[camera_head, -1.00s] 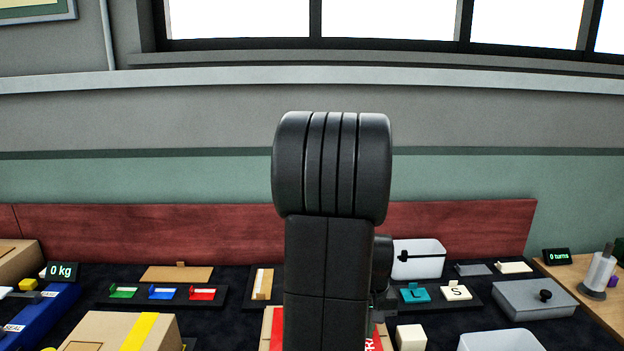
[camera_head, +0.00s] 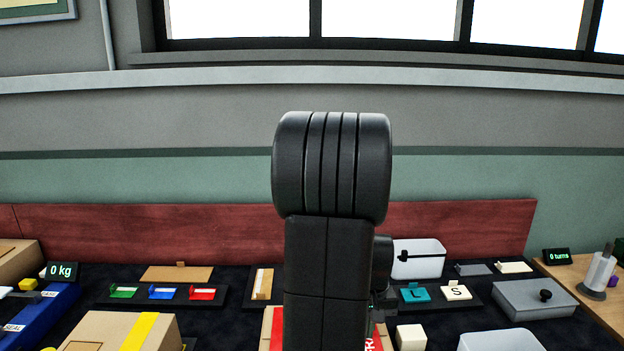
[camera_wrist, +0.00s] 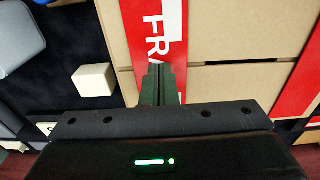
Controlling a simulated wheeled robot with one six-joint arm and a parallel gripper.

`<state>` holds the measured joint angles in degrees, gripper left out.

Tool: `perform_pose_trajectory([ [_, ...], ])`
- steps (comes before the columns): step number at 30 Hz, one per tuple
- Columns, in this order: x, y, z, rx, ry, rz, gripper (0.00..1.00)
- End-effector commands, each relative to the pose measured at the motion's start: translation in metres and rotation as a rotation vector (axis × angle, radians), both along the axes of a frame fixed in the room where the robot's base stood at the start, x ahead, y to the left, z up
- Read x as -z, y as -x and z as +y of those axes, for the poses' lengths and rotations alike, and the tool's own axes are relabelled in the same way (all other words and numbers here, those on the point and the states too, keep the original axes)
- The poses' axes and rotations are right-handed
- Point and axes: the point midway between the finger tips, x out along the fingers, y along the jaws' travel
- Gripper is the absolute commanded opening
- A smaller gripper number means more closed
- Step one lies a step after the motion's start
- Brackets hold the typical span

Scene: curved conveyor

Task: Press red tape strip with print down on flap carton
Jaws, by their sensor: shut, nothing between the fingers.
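The flap carton (camera_wrist: 240,30) fills the middle of the wrist view, its brown flaps meeting at a seam. The red tape strip with white print (camera_wrist: 181,45) lies along the carton near its left edge, with the letters "FRA" showing. My gripper (camera_wrist: 160,72) is shut and empty, its fingertips over the strip and hiding part of it. I cannot tell whether they touch it. A second red strip (camera_wrist: 302,85) lies at the carton's right. In the head view my arm covers most of the carton; the printed strip (camera_head: 373,342) shows at its right.
A cream block (camera_wrist: 95,82) stands beside the carton. A yellow-striped carton (camera_head: 105,329) stands left, and a tray of coloured pieces (camera_head: 120,302) lies behind it. A white box (camera_head: 418,262) and a grey lidded box (camera_head: 535,300) stand to the right.

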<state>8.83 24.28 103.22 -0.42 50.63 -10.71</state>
Motion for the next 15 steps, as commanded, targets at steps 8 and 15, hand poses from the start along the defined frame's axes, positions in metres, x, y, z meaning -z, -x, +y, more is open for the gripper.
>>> perform_pose_trajectory([
  [8,0.002,0.012,0.004,0.007,-0.016,0.042,0.00],
  [15,-0.026,0.011,0.003,0.006,-0.014,0.038,0.00],
])
